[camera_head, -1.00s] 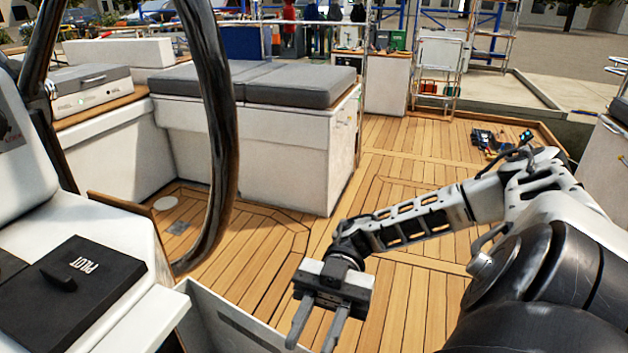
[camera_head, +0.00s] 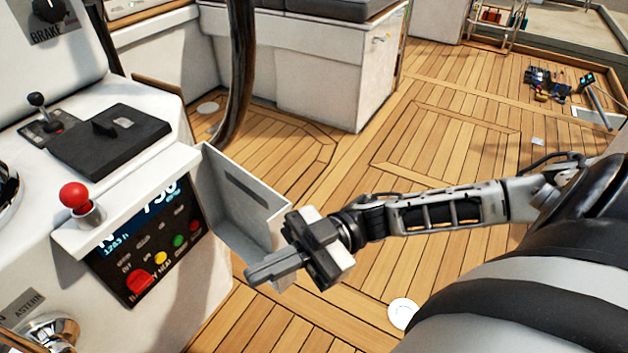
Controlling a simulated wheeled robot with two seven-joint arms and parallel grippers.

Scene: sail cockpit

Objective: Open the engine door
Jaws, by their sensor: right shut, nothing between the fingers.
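The engine door (camera_head: 225,205) is a pale grey panel with a dark slot. It stands swung out from the white console, beside a dark panel (camera_head: 150,240) with a display and coloured buttons. My right gripper (camera_head: 252,276) is at the door's lower outer corner, in front of it in the picture. Its fingers point left and are shut with nothing between them. I cannot tell whether it touches the door. The gripper hides part of the door's outer end. My left gripper is out of view.
A red-knobbed lever (camera_head: 75,197) and a black box (camera_head: 110,140) sit on the console. The wooden deck (camera_head: 340,190) is clear around my right arm. A white locker (camera_head: 330,80) with dark cushions stands behind. Tools (camera_head: 548,85) lie at the far right.

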